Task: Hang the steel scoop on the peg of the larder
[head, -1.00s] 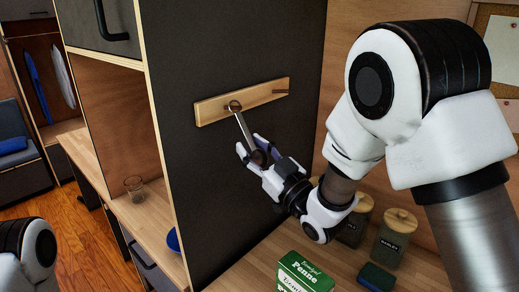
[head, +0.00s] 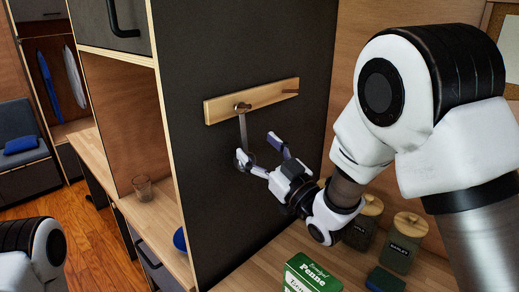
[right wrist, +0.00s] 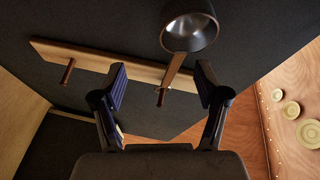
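The steel scoop (head: 242,130) hangs against the dark side panel of the larder, its handle end at the left peg (head: 243,106) of a wooden rail (head: 222,108). Its bowl is low, partly hidden behind a finger of my right gripper in the head view. The right wrist view shows the round bowl (right wrist: 190,32) and the handle running to the peg (right wrist: 161,96). My right gripper (head: 261,147) is open beside the scoop, fingers spread; in the wrist view (right wrist: 161,88) the handle end lies between them, apart from both. My left gripper is out of view.
A second peg (head: 290,91) on the rail is bare. A glass (head: 142,188) stands on the shelf at left.

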